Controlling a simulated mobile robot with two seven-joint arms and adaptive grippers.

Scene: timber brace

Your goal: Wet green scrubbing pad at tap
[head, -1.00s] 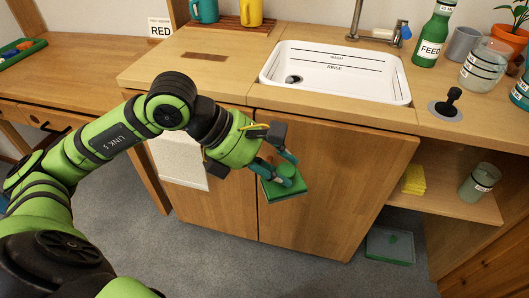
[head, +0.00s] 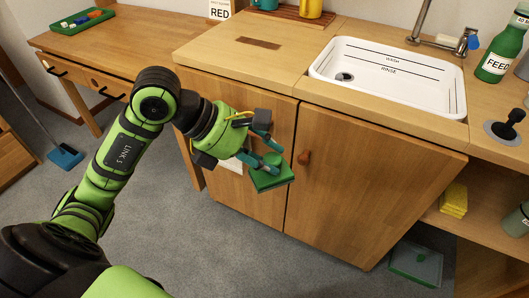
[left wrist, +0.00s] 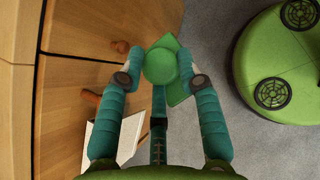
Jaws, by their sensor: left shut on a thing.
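My left gripper (head: 265,150) is shut on the green scrubbing pad (head: 270,179), in front of the cabinet doors and below the counter edge. In the left wrist view the pad (left wrist: 178,92) shows a round green knob between the two teal fingers. The tap (head: 436,40) stands behind the white sink (head: 452,93), at the right of the head view, with a blue-tipped part on its right. The sink is marked WASH and RINSE and has a drain at its left. The pad is apart from both sink and tap. My right gripper is not in view.
A green FEED bottle (head: 499,58) and a black plunger-like handle (head: 510,123) stand right of the sink. Yellow sponges (head: 454,200) lie on the open shelf. Cabinet doors (head: 365,185) with a wooden knob (head: 304,157) are close to the gripper.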

